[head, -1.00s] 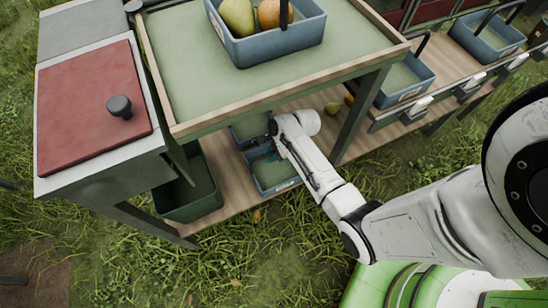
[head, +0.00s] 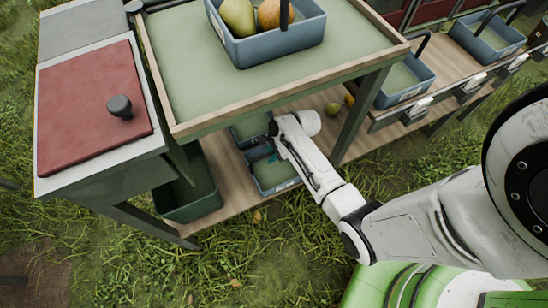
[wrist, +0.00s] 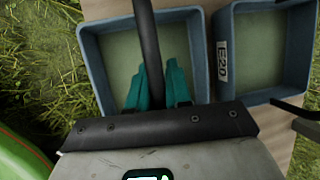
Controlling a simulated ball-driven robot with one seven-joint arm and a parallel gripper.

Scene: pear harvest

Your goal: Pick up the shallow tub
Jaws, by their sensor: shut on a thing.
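A shallow blue-grey tub with a green inner floor (head: 278,187) sits on the lower wooden shelf of the workbench in the head view. In the wrist view the tub (wrist: 92,62) lies straight below my gripper (wrist: 157,72). Its dark bar handle (wrist: 144,30) runs up between my two teal fingers, which are shut on it. The near part of the tub is hidden by my gripper's body. In the head view my wrist covers part of the tub. I cannot tell whether the tub is clear of the shelf.
A similar tub (wrist: 222,35) labelled E20 stands close beside it. The upper bench top (head: 180,70) overhangs the shelf, with a tub of fruit (head: 272,50) on it. A bench leg (head: 360,118) stands right of my wrist. A dark green bin (head: 190,207) is at left.

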